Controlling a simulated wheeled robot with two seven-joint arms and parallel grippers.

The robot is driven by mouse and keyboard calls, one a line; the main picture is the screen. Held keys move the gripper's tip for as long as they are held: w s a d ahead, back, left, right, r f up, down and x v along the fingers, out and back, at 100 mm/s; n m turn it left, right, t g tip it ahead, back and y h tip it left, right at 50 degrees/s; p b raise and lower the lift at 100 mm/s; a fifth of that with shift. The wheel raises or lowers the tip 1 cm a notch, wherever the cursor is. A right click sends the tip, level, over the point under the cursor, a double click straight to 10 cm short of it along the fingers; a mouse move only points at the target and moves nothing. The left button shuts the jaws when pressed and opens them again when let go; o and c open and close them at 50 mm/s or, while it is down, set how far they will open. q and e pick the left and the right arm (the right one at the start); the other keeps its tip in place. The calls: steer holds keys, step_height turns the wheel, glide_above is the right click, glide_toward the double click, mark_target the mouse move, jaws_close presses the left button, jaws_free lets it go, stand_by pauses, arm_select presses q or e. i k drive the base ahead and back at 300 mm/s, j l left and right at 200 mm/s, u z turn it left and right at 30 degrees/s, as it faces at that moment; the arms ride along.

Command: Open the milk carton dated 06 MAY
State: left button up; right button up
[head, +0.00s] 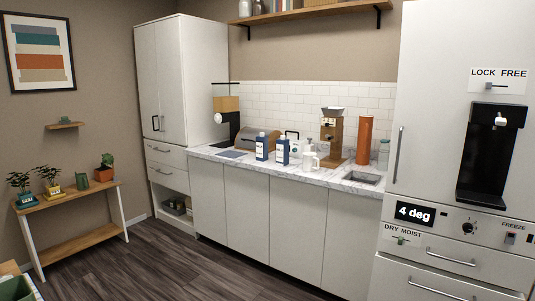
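Two dark blue cartons with white labels stand upright side by side on the marble counter (330,177), the left carton (262,147) and the right carton (282,151). They look like milk cartons. The print on their labels is too small to read, so I cannot tell which one bears 06 MAY. I also cannot tell whether their tops are open or closed. Neither of my grippers is in the head view.
A white jug (307,158), a wooden grinder (333,135) and an orange-brown cylinder (364,140) stand right of the cartons. A bread box (257,139) is behind. A sink (361,177) and tall fridge (433,120) are at right. Open floor (180,262) lies before the cabinets.

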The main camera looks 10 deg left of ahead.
mark_target(262, 142)
steer(key=i+l, duration=0.1)
steer(key=i, duration=0.45)
steer(key=i+u, duration=0.1)
steer(key=i, duration=0.45)
steer(key=i+j+u, duration=0.1)
steer(key=i+j, duration=0.75)
steer(key=z, duration=0.5)
steer(key=i+j+z, duration=0.15)
steer(key=z, duration=0.2)
steer(key=i+j+z, duration=0.1)
steer(key=j+z, duration=0.25)
steer(key=i+j+z, duration=0.1)
steer(key=j+z, duration=0.25)
steer(key=i+j+z, duration=0.2)
steer(key=j, duration=0.85)
steer(key=k+j+z, duration=0.1)
steer(key=j+z, duration=0.15)
steer(key=j, duration=0.75)
steer(key=k+j+z, duration=0.2)
steer(key=j, duration=0.85)
steer(key=i+j, duration=0.05)
steer(key=i, duration=0.05)
